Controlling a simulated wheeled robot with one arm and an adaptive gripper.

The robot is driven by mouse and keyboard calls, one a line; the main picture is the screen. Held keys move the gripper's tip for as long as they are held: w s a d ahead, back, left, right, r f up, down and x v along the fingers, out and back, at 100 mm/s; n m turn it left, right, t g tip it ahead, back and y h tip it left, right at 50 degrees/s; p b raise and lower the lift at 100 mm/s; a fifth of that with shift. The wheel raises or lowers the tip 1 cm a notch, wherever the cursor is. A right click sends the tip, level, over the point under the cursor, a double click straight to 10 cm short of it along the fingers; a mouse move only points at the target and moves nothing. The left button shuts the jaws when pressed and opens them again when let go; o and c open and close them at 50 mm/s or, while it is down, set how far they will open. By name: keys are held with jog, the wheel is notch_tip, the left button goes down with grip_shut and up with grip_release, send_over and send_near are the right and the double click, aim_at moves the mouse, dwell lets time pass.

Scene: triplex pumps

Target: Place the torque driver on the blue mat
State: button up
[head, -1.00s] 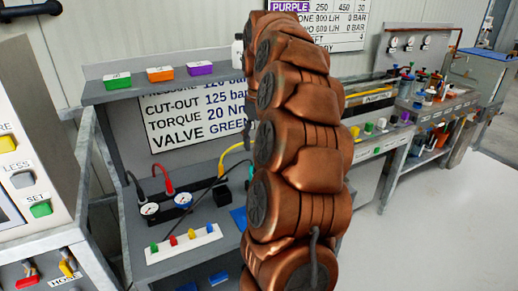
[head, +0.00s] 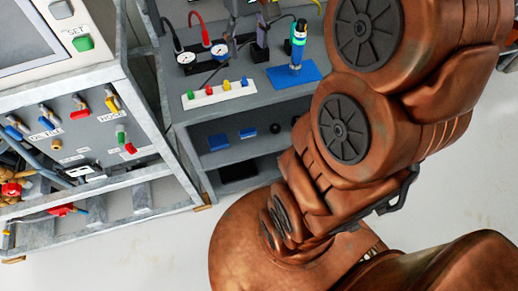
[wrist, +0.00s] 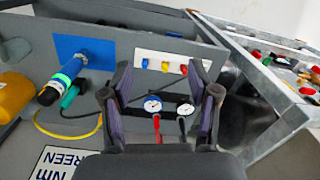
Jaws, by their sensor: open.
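The torque driver (head: 298,42), with a blue and green body and a dark end, stands upright on the blue mat (head: 310,73) in the head view. In the wrist view the driver (wrist: 64,79) also rests with one end against the blue mat (wrist: 98,48), left of my fingers. My gripper (head: 247,46) is left of the driver and apart from it in the head view. In the wrist view my gripper (wrist: 160,78) has its two fingers spread with nothing held between them.
Two dial gauges (wrist: 168,106) with red and black leads show between and beyond my fingers. A white strip with coloured pegs (head: 219,93) lies on the bench left of the mat. A grey cabinet with valves (head: 75,115) stands at the left. Cables run near the driver.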

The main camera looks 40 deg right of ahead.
jog(key=s+a+f, duration=0.5)
jog(key=s, duration=0.4)
jog(key=s+a+f+n+g, duration=0.1)
jog(key=s+a+f, duration=0.3)
jog(key=s, duration=0.5)
jog(key=shift+s+a+f, duration=0.2)
jog(key=shift+a+f, duration=0.2)
jog(key=shift+a, duration=0.55)
jog(key=shift+r+p, duration=1.6)
jog(key=shift+r, duration=0.05)
